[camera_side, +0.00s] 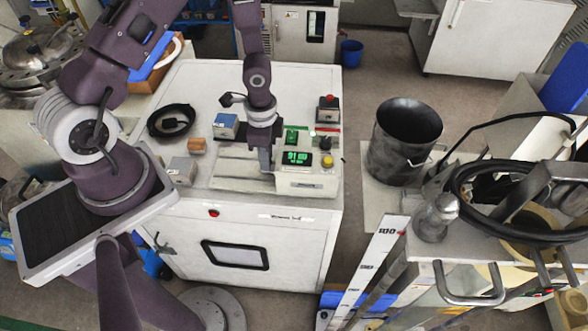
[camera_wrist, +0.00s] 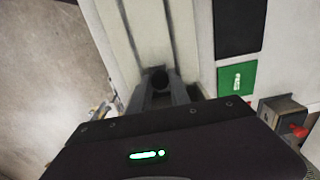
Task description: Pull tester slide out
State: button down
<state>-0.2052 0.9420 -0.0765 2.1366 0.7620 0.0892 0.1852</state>
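The tester (camera_side: 297,181) is a small white unit with a green lit display, on the white bench at its right front. A flat pale plate, perhaps part of the slide, (camera_side: 228,174) extends left from it. My gripper (camera_side: 266,170) points down at the tester's left side. In the wrist view, my gripper's fingers (camera_wrist: 160,88) stand on either side of a small dark round knob (camera_wrist: 160,77) at the end of a pale grooved channel (camera_wrist: 155,30). Whether the fingers press on the knob cannot be told. The side view hides the contact.
On the bench (camera_side: 195,80) are a black round pan (camera_side: 171,121), a blue-topped box (camera_side: 227,126), a grey block (camera_side: 182,170), a brown block (camera_side: 197,145) and a red button box (camera_side: 327,108). A dark metal pot (camera_side: 404,139) stands right of the bench.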

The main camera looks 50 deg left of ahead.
jog(key=shift+a, duration=0.1)
jog(key=shift+s+a, duration=1.95)
jog(key=shift+a, duration=0.05)
jog(key=shift+s+a, duration=2.15)
jog(key=c, duration=1.2)
grip_release()
jog(key=shift+c, duration=0.2)
notch_tip(320, 180, up, 6)
